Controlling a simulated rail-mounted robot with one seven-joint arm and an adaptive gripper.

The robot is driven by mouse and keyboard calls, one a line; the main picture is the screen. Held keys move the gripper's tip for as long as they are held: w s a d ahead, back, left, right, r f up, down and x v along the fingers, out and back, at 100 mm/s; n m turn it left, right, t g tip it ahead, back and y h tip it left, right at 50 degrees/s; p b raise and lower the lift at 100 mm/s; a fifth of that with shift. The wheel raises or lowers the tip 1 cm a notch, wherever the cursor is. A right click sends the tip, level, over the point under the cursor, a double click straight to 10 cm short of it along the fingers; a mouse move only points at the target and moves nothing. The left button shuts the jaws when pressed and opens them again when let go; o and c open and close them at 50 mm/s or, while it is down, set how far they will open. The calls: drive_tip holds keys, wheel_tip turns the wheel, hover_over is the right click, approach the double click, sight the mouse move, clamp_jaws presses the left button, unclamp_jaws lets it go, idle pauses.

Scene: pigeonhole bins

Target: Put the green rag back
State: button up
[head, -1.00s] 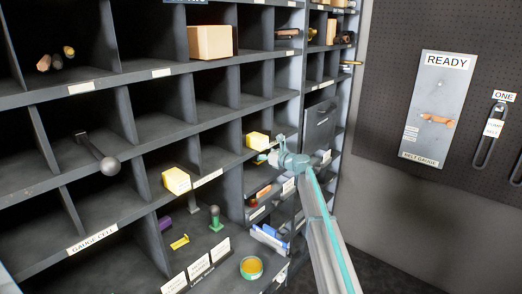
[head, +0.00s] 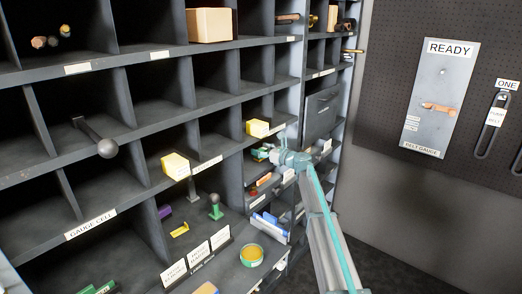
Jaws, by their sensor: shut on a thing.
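My gripper (head: 273,156) is at the front of a small pigeonhole in the right part of the rack, its tip pointing left into the opening. A small green thing, which looks like the green rag (head: 259,154), shows at the fingertips, and the gripper is shut on it. The rag is partly hidden by the gripper and is small in the picture. A yellow block (head: 257,128) sits on the shelf just above. A red-orange item (head: 264,179) lies in the hole just below.
The dark pigeonhole rack (head: 150,56) fills the left and middle, with several empty holes. A rod with a ball end (head: 107,148) sticks out at left. A yellow block (head: 176,166), label cards (head: 198,258) and a green-rimmed round tin (head: 251,255) stand nearby. A grey panel (head: 321,113) is at upper right.

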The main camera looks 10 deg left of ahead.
drive_tip(key=shift+f, duration=0.35)
drive_tip(key=o, duration=1.1)
drive_tip(key=shift+o, duration=0.2)
drive_tip(key=o, duration=0.4)
drive_tip(key=v, duration=0.8)
drive_tip(key=shift+w, duration=0.1)
